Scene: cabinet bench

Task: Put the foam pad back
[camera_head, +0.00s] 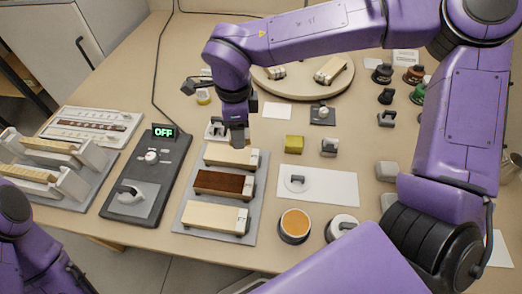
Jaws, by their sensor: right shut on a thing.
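The foam pad is not certain to me; a small yellow block (294,144) that looks like foam sits on the bench, right of the grey tray (248,233). My right gripper (238,143) points down at the rear edge of the tray, left of the yellow block and apart from it. Its fingers are shut at the rear pale block (228,156) on the tray; the arm hides part of the contact. A dark brown block (223,184) and another pale block (215,218) lie in front of it. My left gripper is out of view; only part of that arm shows at bottom left.
A dark panel with an OFF display (164,133) and white racks (66,185) stand at left. A round wooden board (303,88) is at the back. An orange-topped round container (295,223) and a white sheet (335,187) lie right of the tray. Several small items stand further right.

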